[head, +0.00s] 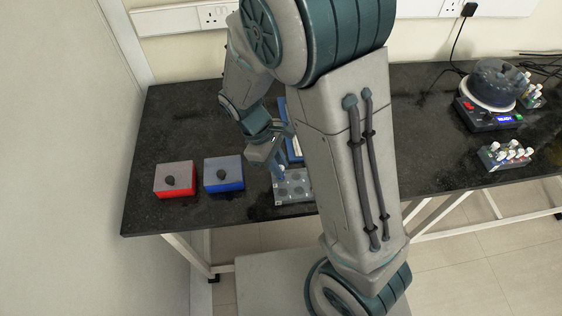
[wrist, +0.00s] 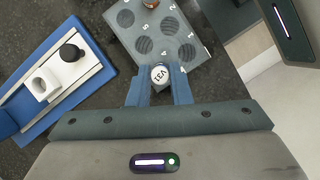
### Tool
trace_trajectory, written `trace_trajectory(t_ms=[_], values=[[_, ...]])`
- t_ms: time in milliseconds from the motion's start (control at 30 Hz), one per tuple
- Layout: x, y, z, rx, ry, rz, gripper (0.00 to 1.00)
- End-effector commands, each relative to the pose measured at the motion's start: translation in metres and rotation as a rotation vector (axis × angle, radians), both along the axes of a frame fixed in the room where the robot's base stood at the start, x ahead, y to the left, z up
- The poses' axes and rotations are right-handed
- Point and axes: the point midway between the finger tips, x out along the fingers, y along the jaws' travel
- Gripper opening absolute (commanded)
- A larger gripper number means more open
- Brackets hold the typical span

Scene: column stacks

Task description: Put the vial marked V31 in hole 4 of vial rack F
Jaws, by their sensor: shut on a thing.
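My gripper (wrist: 160,88) is shut on the vial marked V31 (wrist: 160,75), whose white cap faces the wrist camera between the two blue fingers. The vial is over the near end of a grey rack (wrist: 168,14) with several dark round holes and small white numbers. I cannot tell whether the vial's lower end is inside a hole; the cap and fingers hide that spot. In the head view the grey rack (head: 305,197) lies at the table's front edge, partly behind my arm, with my gripper (head: 277,170) at its back left corner. The rack's letter is not readable.
A red box (head: 175,189) and a blue box (head: 224,184) with dark knobs stand left of the rack. A blue-framed tray (wrist: 45,112) with a black-capped item (wrist: 70,52) lies beside it. A round device (head: 490,118) and another vial rack (head: 490,160) stand far right.

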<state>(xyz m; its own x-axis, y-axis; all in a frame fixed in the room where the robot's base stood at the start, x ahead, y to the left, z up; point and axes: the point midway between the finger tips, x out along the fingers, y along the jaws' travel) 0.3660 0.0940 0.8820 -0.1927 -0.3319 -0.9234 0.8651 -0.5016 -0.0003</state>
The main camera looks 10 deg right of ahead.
Motion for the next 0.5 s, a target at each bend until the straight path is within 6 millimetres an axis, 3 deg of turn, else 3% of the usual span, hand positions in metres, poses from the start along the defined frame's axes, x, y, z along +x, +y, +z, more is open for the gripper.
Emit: trace_trajectory(t_ms=[500], values=[[-0.0002,0.0005,-0.0061,0.0,0.0,0.001,0.0]])
